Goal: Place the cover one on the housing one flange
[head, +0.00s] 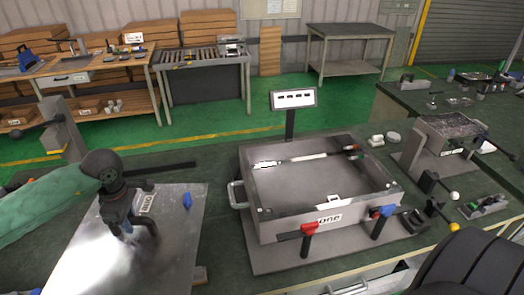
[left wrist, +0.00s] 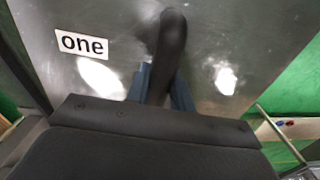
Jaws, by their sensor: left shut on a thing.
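Cover one (head: 85,255) is a shiny flat metal plate with a "one" label, at the lower left of the head view. My left gripper (head: 138,232) is above its middle, shut on the cover's dark handle. In the left wrist view, the gripper's fingers (left wrist: 162,88) sit around the dark handle (left wrist: 168,45), and the cover (left wrist: 235,35) fills most of the picture. Housing one (head: 280,230) is an open grey metal box with a "one" label on its front, right of the cover and apart from it. I cannot tell the cover's height above the bench.
A red clamp (head: 308,230) and a blue clamp (head: 381,213) stand at the housing's front. A metal handle (head: 236,194) juts from its left side. A small sign (head: 293,98) stands behind it.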

